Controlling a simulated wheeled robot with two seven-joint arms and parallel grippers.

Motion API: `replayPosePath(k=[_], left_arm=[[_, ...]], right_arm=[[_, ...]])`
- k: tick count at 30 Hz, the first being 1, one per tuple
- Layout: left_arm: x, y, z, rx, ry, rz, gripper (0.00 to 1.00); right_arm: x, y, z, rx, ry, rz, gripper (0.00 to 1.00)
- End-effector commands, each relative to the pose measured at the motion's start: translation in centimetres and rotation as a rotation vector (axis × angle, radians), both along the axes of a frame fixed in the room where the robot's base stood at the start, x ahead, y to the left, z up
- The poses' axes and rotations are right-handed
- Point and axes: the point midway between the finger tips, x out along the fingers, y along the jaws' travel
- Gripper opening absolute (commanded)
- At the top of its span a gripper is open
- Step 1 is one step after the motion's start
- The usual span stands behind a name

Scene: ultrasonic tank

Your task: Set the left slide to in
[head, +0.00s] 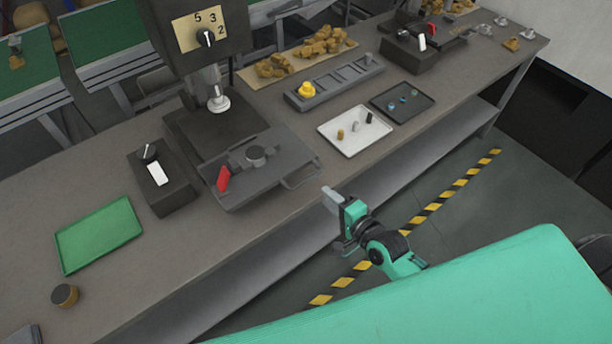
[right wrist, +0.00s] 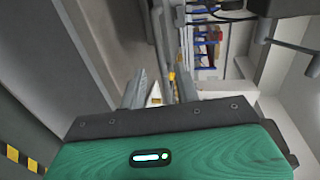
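A grey slide plate (head: 265,180) with a red tab (head: 223,178) and a round knob (head: 256,153) lies at the foot of a press-like machine (head: 205,30). It reaches forward of the machine's dark base toward the bench's front edge. A wire-like handle (head: 303,172) is at its right front. I cannot tell for certain that this is the left slide. My right gripper (head: 332,197) is in front of the bench edge, apart from the plate. In the right wrist view its fingers (right wrist: 162,88) stand apart with nothing between them. My left gripper is not in view.
A switch box (head: 170,195) with a white rocker stands left of the plate. A green tray (head: 98,235) and a small brown cylinder (head: 64,295) lie further left. A white tray (head: 350,148) and dark tray (head: 420,98) hold small parts. Striped floor tape (head: 436,205) runs before the bench.

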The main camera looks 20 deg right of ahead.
Motion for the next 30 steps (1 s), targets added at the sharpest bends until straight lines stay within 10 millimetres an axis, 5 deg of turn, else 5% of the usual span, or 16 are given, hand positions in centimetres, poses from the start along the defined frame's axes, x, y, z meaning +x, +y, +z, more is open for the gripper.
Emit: replayPosePath(k=[16, 30], left_arm=[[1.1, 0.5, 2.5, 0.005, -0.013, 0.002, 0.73], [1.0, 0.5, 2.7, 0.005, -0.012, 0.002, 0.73]], right_arm=[[8.1, 2.9, -1.6, -0.001, -0.002, 0.0, 0.32], [9.4, 3.5, -2.1, -0.001, 0.001, 0.0, 0.32]])
